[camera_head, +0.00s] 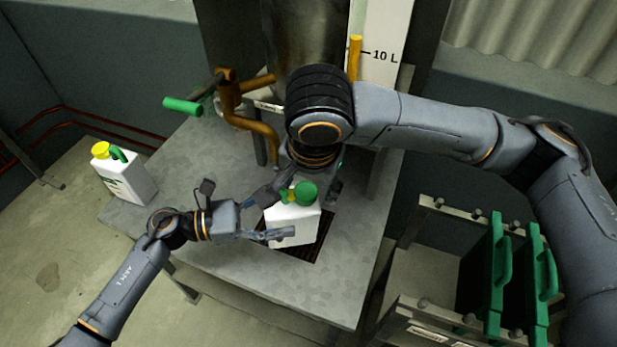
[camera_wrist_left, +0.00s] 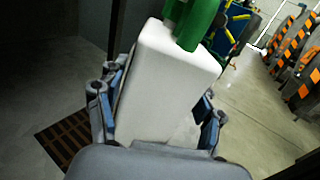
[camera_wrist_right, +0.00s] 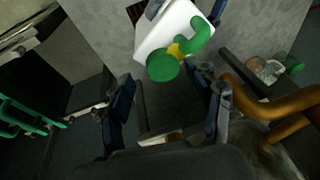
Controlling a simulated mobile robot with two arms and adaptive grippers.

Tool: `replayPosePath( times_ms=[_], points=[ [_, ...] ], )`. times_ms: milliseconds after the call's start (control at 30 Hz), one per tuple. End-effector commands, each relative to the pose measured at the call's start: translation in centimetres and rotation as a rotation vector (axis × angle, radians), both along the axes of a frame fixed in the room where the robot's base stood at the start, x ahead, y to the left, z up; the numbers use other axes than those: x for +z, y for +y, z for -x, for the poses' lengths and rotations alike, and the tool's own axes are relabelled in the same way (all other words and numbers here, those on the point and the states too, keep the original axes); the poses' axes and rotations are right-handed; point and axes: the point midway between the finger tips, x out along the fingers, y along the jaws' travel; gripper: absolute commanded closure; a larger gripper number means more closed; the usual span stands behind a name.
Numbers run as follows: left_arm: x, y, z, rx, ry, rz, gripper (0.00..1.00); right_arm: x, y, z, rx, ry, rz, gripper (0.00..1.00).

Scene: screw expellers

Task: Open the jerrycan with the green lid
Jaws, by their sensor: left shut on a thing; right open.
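The white jerrycan (camera_head: 291,226) with the green lid (camera_head: 306,193) stands upright over the dark grate in the metal table. Its green handle (camera_wrist_left: 197,22) shows in the left wrist view. My left gripper (camera_head: 275,214) is shut on the jerrycan's body, one finger on each side. My right gripper (camera_wrist_right: 170,92) is open and empty, pointing down just behind and above the lid in the head view. In the right wrist view the lid (camera_wrist_right: 163,68) lies past the fingertips, left of the middle between them, and apart from them. A yellow part (camera_wrist_right: 177,50) sits beside it.
A second white jerrycan (camera_head: 128,182) with a yellow lid stands at the table's left. An orange crank (camera_head: 235,104) with a green grip and the metal press stand behind. A rack with green plates (camera_head: 486,262) is at the right. The table's front is clear.

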Motion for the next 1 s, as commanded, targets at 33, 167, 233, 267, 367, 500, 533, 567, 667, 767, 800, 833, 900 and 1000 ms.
replayPosePath(
  times_ms=[33, 167, 233, 267, 367, 500, 533, 567, 667, 767, 800, 833, 900, 1000],
  points=[
    [0.78, -0.07, -0.22, 0.002, -0.008, 0.014, 1.00, -0.56, -0.10, 0.25, 0.004, 0.013, 0.009, 0.42],
    [0.96, -0.08, -0.29, 0.003, -0.010, 0.018, 1.00, -0.70, -0.12, 0.30, 0.004, 0.015, 0.010, 0.42],
    [1.03, -0.07, -0.33, 0.004, -0.011, 0.018, 1.00, -0.75, -0.13, 0.35, 0.005, 0.017, 0.011, 0.42],
    [1.06, -0.07, -0.34, 0.004, -0.011, 0.019, 1.00, -0.76, -0.14, 0.36, 0.005, 0.017, 0.012, 0.33],
    [1.12, -0.06, -0.40, 0.005, -0.012, 0.019, 1.00, -0.80, -0.14, 0.42, 0.006, 0.020, 0.013, 0.53],
    [1.23, -0.03, -0.49, 0.007, -0.014, 0.021, 1.00, -0.83, -0.18, 0.47, 0.007, 0.022, 0.014, 0.82],
    [1.22, -0.03, -0.49, 0.007, -0.014, 0.020, 1.00, -0.82, -0.17, 0.45, 0.006, 0.021, 0.013, 0.88],
    [1.18, -0.03, -0.47, 0.007, -0.013, 0.020, 1.00, -0.79, -0.17, 0.43, 0.006, 0.020, 0.014, 0.94],
    [1.07, -0.04, -0.39, 0.005, -0.011, 0.018, 1.00, -0.72, -0.16, 0.36, 0.005, 0.017, 0.012, 1.00],
    [0.97, -0.10, -0.29, 0.002, -0.010, 0.018, 1.00, -0.64, -0.10, 0.30, 0.005, 0.015, 0.009, 1.00],
    [0.94, -0.13, -0.24, 0.001, -0.010, 0.018, 1.00, -0.61, -0.06, 0.28, 0.005, 0.014, 0.008, 1.00],
    [0.91, -0.14, -0.21, 0.000, -0.009, 0.017, 1.00, -0.59, -0.05, 0.27, 0.005, 0.013, 0.008, 1.00],
    [0.86, -0.18, -0.15, -0.001, -0.009, 0.017, 1.00, -0.54, -0.02, 0.24, 0.004, 0.012, 0.006, 1.00],
    [0.81, -0.22, -0.08, -0.003, -0.009, 0.016, 1.00, -0.49, 0.03, 0.21, 0.005, 0.010, 0.004, 1.00]
  ],
)
